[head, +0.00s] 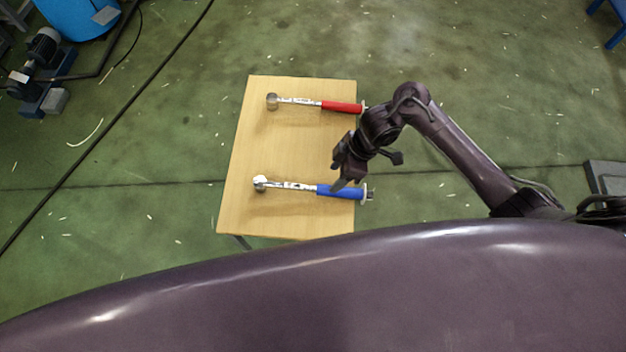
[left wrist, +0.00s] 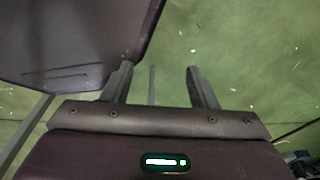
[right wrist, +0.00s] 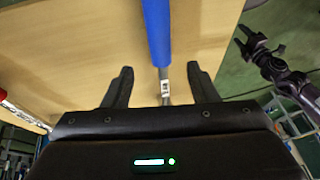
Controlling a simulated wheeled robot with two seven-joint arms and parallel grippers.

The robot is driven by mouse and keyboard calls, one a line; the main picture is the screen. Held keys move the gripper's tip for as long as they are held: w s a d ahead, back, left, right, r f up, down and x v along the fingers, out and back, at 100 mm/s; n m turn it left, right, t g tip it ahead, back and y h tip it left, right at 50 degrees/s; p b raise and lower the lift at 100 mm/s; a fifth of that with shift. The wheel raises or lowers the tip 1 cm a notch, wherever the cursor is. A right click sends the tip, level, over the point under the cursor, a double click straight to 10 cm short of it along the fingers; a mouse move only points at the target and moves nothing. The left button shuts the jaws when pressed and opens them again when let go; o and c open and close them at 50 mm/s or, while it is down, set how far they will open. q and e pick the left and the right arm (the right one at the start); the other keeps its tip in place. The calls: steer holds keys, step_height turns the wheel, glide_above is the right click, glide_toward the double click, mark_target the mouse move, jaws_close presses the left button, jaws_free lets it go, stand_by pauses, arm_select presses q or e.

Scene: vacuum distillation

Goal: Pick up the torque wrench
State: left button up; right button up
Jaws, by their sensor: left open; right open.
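Two torque wrenches lie on a wooden table. The blue-handled one (head: 340,191) is nearer me, its silver head at the left. The red-handled one (head: 342,106) lies farther back. My right gripper (head: 338,180) is open just above the blue handle.
The wooden table (head: 290,150) is clear between the two wrenches. Green floor (head: 480,80) surrounds it. A blue drum (head: 75,15) and a motor unit (head: 42,50) stand at the back left, with a black cable on the floor. My left arm shows at the right wrist view's right side.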

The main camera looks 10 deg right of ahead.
mark_target(327, 187)
steer(key=shift+x, duration=1.05)
steer(key=x, duration=0.3)
steer(key=shift+f, duration=0.4)
steer(key=shift+a+f, duration=0.15)
steer(key=shift+f, duration=0.25)
steer(key=c, duration=1.1)
arm_select(q)
steer(key=shift+s+f, duration=0.3)
steer(key=shift+s, duration=0.45)
arm_select(e)
jaws_close()
